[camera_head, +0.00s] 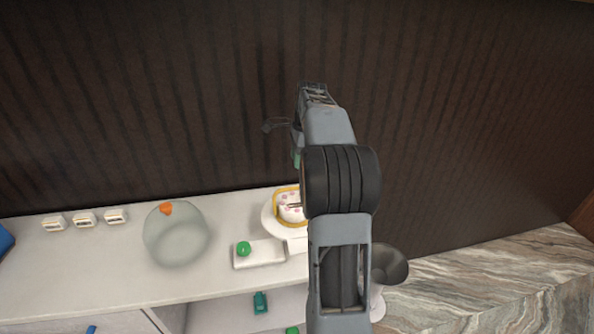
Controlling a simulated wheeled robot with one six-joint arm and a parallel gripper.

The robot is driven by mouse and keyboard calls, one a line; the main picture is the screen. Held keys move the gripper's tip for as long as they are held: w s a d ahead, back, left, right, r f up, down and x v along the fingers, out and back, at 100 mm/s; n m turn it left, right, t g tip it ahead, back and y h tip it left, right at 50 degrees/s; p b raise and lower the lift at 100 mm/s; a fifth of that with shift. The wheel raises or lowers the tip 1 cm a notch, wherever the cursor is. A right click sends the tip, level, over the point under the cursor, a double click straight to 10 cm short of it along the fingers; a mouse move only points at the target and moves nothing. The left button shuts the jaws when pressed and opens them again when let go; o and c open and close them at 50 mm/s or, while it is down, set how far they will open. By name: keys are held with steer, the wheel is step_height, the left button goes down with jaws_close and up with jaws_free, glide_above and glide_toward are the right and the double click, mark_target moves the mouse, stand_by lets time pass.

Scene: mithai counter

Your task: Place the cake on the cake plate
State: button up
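A white cake (290,208) with pink spots shows just left of my arm, partly hidden by it. A yellow band or handle surrounds it. It appears on or over a round white plate (269,219), whose right side is hidden. I cannot tell whether the cake touches this plate, or whether this is the cake plate. My gripper (278,126) is high above the counter against the dark wall, mostly hidden behind my arm. Whether its fingers are open is not clear. A small green patch (296,158) shows below it.
A clear glass dome (177,238) with an orange knob stands on the white counter (90,270). Small white cards (85,220) line the back left. A dark bowl (386,266) is right of my arm.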

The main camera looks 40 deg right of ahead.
steer(key=s+a+r+n+t+h, duration=0.1)
steer(key=s+a+n, duration=0.2)
steer(key=a+n, duration=0.3)
steer(key=s+a+r+n, duration=0.1)
steer(key=s+a+n, duration=0.25)
steer(key=a, duration=0.55)
steer(key=s+a+f+n+t, duration=0.2)
steer(key=s+a+f+n, duration=0.5)
steer(key=n, duration=0.6)
steer(key=s+a, duration=0.2)
steer(key=s, duration=0.1)
steer(key=shift+s+a+f+n+t+h, duration=0.15)
steer(key=shift+s+f+n+t+h, duration=0.15)
steer(key=shift+f+n, duration=0.05)
